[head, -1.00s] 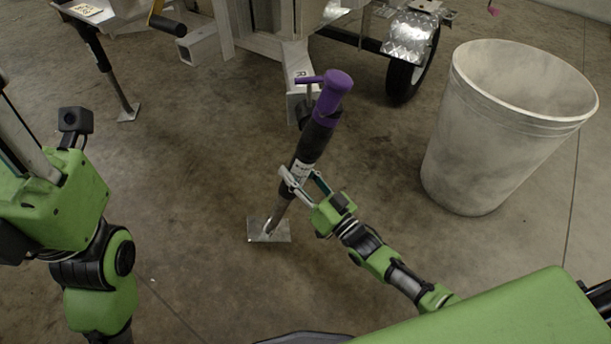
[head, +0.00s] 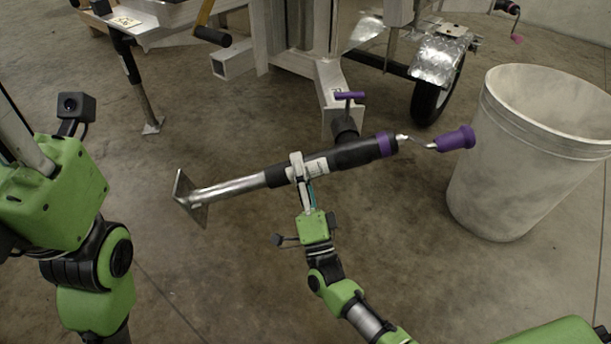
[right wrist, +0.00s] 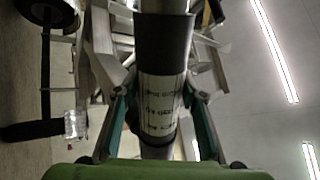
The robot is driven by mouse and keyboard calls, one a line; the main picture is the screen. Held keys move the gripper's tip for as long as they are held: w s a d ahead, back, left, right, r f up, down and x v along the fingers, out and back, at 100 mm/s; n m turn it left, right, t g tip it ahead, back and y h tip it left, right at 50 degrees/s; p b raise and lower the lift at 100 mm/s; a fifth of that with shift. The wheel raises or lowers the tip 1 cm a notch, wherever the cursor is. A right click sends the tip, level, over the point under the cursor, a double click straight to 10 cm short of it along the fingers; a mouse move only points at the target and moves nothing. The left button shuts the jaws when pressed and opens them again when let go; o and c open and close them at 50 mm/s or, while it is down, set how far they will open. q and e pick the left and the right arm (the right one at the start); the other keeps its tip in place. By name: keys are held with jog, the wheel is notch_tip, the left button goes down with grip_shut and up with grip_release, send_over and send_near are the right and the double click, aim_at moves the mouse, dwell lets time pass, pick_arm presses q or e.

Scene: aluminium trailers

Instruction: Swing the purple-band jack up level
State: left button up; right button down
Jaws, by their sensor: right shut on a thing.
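The purple-band jack (head: 345,156) lies nearly level in the head view, its foot plate end slightly lower at the left. Its purple band and purple crank handle (head: 455,139) are at the right end, and a purple T-handle (head: 349,96) stands by its pivot on the trailer (head: 338,105). My right gripper (head: 303,172) is shut on the jack's tube near the white label. In the right wrist view the jack (right wrist: 162,60) runs between the two fingers, label facing the camera. My left arm is at the left of the head view, but its gripper is out of sight.
A large pale bin (head: 530,150) stands at the right, close to the crank handle. Another jack (head: 140,90) stands upright at the back left. A trailer wheel (head: 432,98) and its bright fender are behind. The floor below the jack is clear.

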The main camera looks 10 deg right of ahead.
jog(key=r+m+h, duration=0.1)
jog(key=a+r+m+h, duration=0.1)
jog(key=r+m+h, duration=0.1)
jog(key=shift+m, duration=0.3)
jog(key=shift+d+r+m+h, duration=0.1)
jog(key=shift+r+m+h, duration=0.5)
jog(key=shift+m, duration=0.5)
jog(key=c, duration=1.3)
grip_release()
jog(key=shift+d+f, duration=0.1)
jog(key=shift+f, duration=0.05)
